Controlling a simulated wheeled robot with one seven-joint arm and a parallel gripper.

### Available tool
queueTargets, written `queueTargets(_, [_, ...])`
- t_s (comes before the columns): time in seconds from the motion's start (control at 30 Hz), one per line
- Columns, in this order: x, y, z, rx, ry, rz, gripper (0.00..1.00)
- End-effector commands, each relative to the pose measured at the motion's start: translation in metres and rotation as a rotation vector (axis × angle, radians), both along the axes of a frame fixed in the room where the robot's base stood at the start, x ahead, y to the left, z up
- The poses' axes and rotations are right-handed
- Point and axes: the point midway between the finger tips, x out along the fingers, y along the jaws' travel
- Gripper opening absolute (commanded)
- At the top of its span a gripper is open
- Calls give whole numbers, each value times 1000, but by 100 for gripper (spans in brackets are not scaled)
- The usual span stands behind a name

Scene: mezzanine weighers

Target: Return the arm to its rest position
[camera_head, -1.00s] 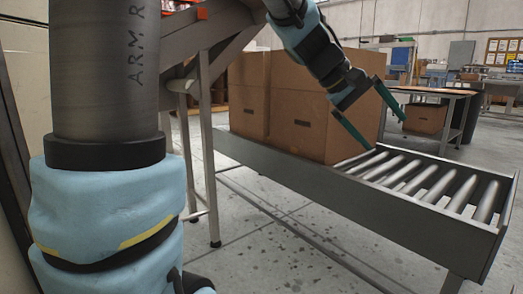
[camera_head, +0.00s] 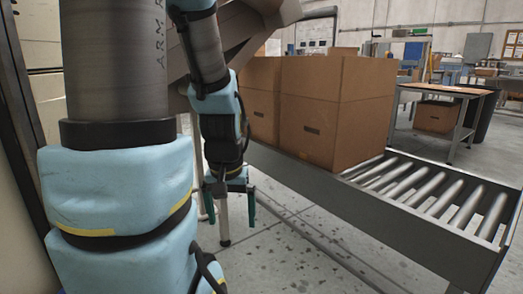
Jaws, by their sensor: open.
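My gripper (camera_head: 231,205) hangs pointing down just right of my arm's large blue-covered links. Its two green fingers are apart with nothing between them. It is over the floor, in front of and to the left of the roller conveyor (camera_head: 400,225), and looks clear of the conveyor's side. My forearm comes down from the top of the view, and the near links of my arm fill the left side.
Cardboard boxes (camera_head: 335,110) stand on the conveyor, with bare rollers at its right end. A table (camera_head: 450,92) with another box (camera_head: 437,117) under it stands behind. The speckled concrete floor (camera_head: 290,260) in front of the conveyor is clear.

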Motion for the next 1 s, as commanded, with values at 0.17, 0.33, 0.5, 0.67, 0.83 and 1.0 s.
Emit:
queueTargets(0.17, [0, 0, 71, -1, 0, 0, 100])
queueTargets(0.33, [0, -1, 125, -1, 0, 0, 100])
queueTargets(0.5, [0, -1, 179, -1, 0, 0, 100])
queueTargets(0.67, [0, -1, 230, -1, 0, 0, 100])
queueTargets(0.83, [0, -1, 279, -1, 0, 0, 100])
queueTargets(1.0, [0, -1, 309, -1, 0, 0, 100])
